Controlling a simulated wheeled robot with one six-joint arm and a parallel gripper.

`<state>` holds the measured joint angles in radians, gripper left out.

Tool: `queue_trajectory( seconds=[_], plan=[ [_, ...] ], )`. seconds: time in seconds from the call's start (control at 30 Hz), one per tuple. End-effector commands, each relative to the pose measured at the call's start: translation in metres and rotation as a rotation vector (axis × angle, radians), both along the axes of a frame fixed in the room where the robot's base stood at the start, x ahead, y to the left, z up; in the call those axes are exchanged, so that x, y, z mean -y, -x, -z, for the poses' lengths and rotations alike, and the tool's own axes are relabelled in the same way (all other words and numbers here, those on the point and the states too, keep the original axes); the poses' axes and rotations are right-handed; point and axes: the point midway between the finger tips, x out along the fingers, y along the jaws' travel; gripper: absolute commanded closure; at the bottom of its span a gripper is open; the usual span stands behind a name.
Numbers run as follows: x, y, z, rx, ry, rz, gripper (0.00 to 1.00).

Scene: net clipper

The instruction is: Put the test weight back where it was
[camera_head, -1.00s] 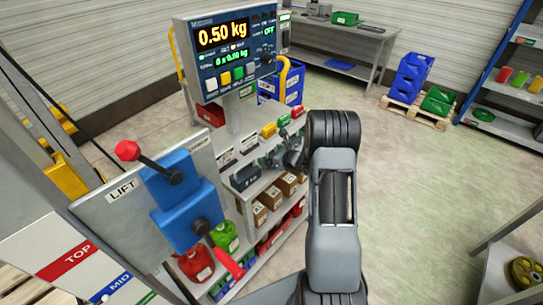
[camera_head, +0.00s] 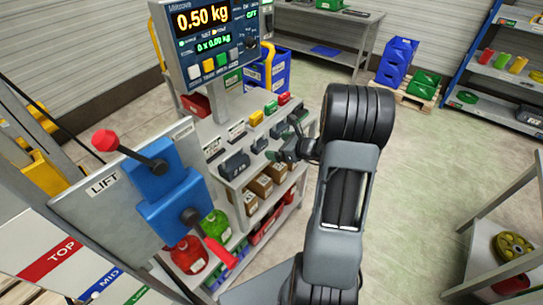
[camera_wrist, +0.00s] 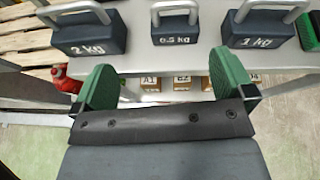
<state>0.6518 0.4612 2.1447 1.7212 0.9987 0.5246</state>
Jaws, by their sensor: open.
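Three dark handled test weights stand in a row on the shelf top: a 2 kg weight (camera_wrist: 90,36), a 0.5 kg weight (camera_wrist: 182,30) and a 1 kg weight (camera_wrist: 258,30). The 2 kg weight (camera_head: 235,165) also shows in the head view. My gripper (camera_head: 287,153) is beside the shelf's right edge. In the wrist view my gripper (camera_wrist: 168,72) has its green fingers spread, with nothing between them. The 0.5 kg weight is beyond the fingers, apart from them, slightly right of centre. The scale display (camera_head: 215,40) reads 0.50 kg.
Labelled cartons (camera_head: 262,185) and red and green canisters (camera_head: 214,225) are on the shelves below. Small coloured blocks (camera_head: 271,107) stand at the shelf's back. A lift panel (camera_head: 105,190) with a red-knobbed lever is at left. Open floor (camera_head: 420,150) lies to the right.

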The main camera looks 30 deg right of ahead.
Motion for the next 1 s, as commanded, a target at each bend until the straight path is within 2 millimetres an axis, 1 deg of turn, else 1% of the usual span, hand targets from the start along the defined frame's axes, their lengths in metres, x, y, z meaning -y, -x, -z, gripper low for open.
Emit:
queue_trajectory(
  seconds=[0.03, 0.07, 0.13, 0.17, 0.2, 0.23, 0.27, 0.3, 0.37, 0.4, 0.5, 0.53, 0.6, 0.7, 0.83, 1.0],
  plan=[
    [-0.018, 0.003, -0.013, 0.014, 0.059, -0.084, 0.00],
    [-0.031, 0.007, -0.020, 0.023, 0.109, -0.152, 0.00],
    [-0.068, 0.022, -0.039, 0.053, 0.259, -0.351, 0.00],
    [-0.085, 0.030, -0.046, 0.071, 0.335, -0.450, 0.00],
    [-0.106, 0.044, -0.056, 0.097, 0.447, -0.588, 0.00],
    [-0.120, 0.056, -0.062, 0.117, 0.532, -0.693, 0.00],
    [-0.132, 0.068, -0.067, 0.140, 0.621, -0.798, 0.00],
    [-0.146, 0.085, -0.073, 0.172, 0.738, -0.933, 0.00],
    [-0.159, 0.110, -0.081, 0.221, 0.915, -1.124, 0.00],
    [-0.165, 0.125, -0.086, 0.254, 1.029, -1.241, 0.00],
    [-0.169, 0.155, -0.096, 0.327, 1.298, -1.495, 0.00],
    [-0.168, 0.163, -0.099, 0.345, 1.371, -1.561, 0.00],
    [-0.165, 0.176, -0.106, 0.382, 1.526, -1.689, 0.00],
    [-0.160, 0.188, -0.114, 0.416, 1.700, -1.820, 0.00],
    [-0.154, 0.195, -0.121, 0.435, 1.836, -1.915, 0.00],
    [-0.151, 0.198, -0.123, 0.438, 1.887, -1.953, 0.00]
  ],
)
